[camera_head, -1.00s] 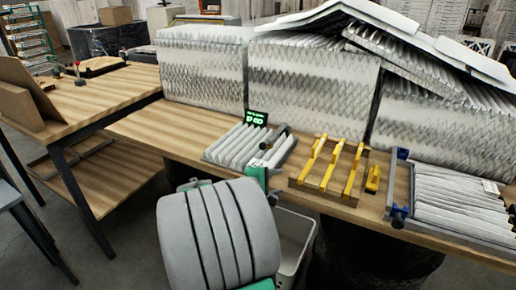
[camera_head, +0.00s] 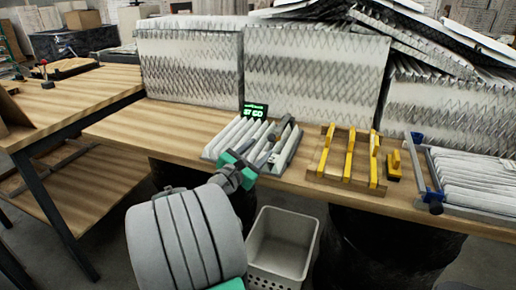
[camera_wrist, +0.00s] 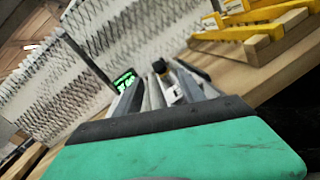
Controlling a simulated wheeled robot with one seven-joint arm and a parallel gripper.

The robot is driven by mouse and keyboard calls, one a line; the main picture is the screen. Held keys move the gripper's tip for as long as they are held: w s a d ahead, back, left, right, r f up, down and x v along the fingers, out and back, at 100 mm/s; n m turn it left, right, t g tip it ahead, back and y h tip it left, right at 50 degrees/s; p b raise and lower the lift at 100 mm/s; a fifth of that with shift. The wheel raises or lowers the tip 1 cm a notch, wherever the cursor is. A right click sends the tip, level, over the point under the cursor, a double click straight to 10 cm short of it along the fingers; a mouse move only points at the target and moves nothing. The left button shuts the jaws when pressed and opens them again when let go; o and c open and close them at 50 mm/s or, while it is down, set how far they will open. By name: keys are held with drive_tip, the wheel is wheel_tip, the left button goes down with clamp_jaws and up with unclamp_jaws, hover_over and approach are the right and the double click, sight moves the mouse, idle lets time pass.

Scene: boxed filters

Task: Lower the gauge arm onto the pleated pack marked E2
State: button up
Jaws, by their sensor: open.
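A small grey-white pleated pack (camera_head: 228,137) lies on the table at centre. A dark arm-like part with a black knob (camera_head: 285,121) stands at its right side; it may be the gauge arm. A green-lit display (camera_head: 254,111) stands behind the pack. A larger pleated pack (camera_head: 475,180) lies at the right beside a blue bar with dark knobs (camera_head: 424,172). I cannot read an E2 mark on either pack. My green gripper (camera_head: 240,166) is open at the front edge of the central pack; contact is unclear.
A wooden rack with yellow bars (camera_head: 349,160) and a small yellow block (camera_head: 394,164) stand right of the central pack. Tall pleated filters (camera_head: 315,80) line the back. A grey bin (camera_head: 283,240) stands below the table edge. The tabletop (camera_head: 120,130) to the left is clear.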

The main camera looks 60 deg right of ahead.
sight(270, 139)
drive_tip(key=shift+w+d+f, duration=0.1)
drive_tip(key=shift+d+f, duration=0.1)
drive_tip(key=d, duration=0.7)
drive_tip(key=shift+s+d+r, duration=0.1)
drive_tip(key=shift+s+d, duration=0.1)
drive_tip(key=shift+s, duration=0.05)
clamp_jaws()
idle(1.0)
